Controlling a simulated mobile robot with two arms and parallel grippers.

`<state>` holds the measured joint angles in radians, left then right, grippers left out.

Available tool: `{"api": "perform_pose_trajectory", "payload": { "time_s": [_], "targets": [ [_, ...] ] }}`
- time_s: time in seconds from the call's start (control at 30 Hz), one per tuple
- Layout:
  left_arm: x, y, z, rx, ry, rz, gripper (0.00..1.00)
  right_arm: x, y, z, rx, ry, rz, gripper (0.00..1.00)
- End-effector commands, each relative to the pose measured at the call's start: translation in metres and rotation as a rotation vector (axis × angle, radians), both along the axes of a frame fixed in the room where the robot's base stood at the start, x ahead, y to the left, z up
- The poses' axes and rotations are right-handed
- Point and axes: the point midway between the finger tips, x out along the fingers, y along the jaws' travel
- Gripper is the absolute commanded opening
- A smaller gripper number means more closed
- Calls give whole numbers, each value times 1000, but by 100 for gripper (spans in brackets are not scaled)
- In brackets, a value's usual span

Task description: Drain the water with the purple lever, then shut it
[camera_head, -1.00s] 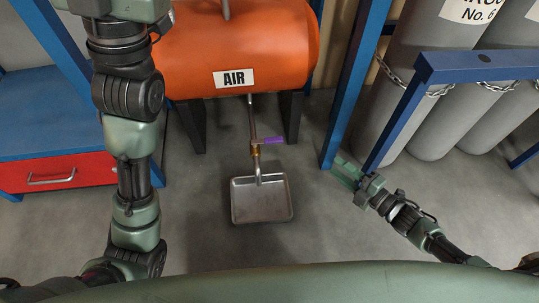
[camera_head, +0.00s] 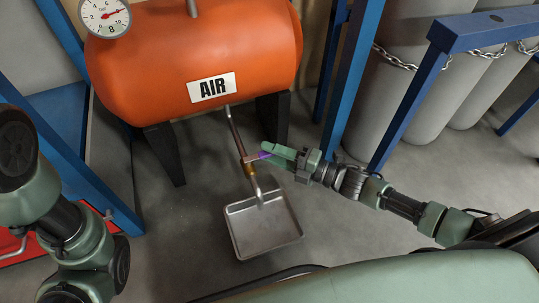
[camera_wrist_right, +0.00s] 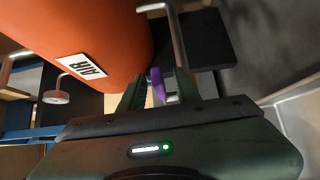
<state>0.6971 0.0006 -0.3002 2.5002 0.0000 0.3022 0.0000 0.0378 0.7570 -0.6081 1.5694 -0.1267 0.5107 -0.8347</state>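The purple lever (camera_head: 264,155) sits on the brass valve of the drain pipe (camera_head: 235,135) under the orange AIR tank (camera_head: 200,55). It points right, across the pipe. My right gripper (camera_head: 272,153) is at the lever's outer end and partly hides it. In the right wrist view the lever (camera_wrist_right: 157,83) stands between the two fingers (camera_wrist_right: 158,92), with gaps showing beside it, so the gripper looks open around it. A grey metal tray (camera_head: 265,232) lies on the floor below the spout. I see no running water. My left gripper is out of view; only my left arm shows.
A blue post (camera_head: 350,85) and blue frame (camera_head: 430,75) stand right of the valve, near my right arm. Grey cylinders (camera_head: 385,90) with chains are behind. Black tank legs (camera_head: 165,155) flank the pipe. A dial gauge (camera_head: 105,15) tops the tank's left side.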

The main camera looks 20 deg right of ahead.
Motion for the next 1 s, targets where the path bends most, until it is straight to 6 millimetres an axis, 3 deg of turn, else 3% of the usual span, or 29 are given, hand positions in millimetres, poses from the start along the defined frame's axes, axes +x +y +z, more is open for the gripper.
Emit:
{"api": "perform_pose_trajectory", "payload": {
  "time_s": [0.3,0.33,0.43,0.47,1.0],
  "targets": [
    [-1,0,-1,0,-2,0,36,3,4,0,0,1,-1,33],
    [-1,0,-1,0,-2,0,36,3,4,0,0,1,-1,30],
    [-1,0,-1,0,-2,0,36,3,4,0,0,1,-1,2],
    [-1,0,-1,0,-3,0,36,3,4,0,0,1,-1,0],
    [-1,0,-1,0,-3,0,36,3,4,-1,0,3,-1,0]
  ]
}}
